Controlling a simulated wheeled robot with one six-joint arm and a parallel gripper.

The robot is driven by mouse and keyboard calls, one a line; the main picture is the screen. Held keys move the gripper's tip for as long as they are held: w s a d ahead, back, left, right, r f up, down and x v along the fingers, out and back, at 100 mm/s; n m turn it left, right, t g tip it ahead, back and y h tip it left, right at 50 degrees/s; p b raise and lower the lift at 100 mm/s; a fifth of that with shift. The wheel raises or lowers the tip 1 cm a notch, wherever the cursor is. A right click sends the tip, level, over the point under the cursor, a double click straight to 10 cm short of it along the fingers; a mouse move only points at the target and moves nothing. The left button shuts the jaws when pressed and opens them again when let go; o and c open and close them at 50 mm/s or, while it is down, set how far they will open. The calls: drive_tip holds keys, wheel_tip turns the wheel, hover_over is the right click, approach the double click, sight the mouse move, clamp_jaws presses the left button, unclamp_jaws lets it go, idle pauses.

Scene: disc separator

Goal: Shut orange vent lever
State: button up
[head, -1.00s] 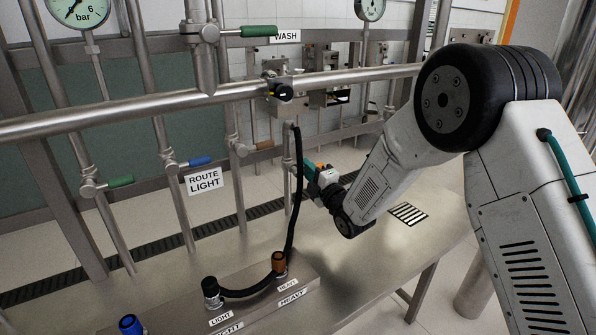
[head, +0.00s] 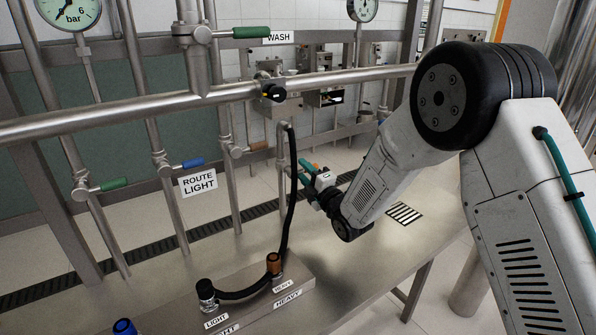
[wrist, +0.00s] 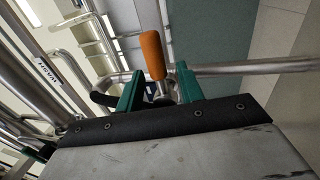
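The orange vent lever (wrist: 152,55) shows in the wrist view as a rounded orange handle just beyond the middle of my gripper (wrist: 159,72). Its lower end reaches down between the two green fingers, with a gap on each side. The fingers are apart and not closed on it. In the head view my gripper (head: 307,170) is low beside the upright pipe with the black hose. There the orange lever is mostly hidden by the fingers, and I cannot make out its angle.
A black hose (head: 291,190) hangs close to the left of my gripper. A blue lever (head: 192,163), a brown lever (head: 260,146) and green levers (head: 115,184) sit on nearby pipes. A horizontal steel pipe (head: 200,107) crosses above. The bench top (head: 360,255) below is largely clear.

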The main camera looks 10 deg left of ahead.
drive_tip(key=v, duration=0.7)
drive_tip(key=shift+w, duration=0.1)
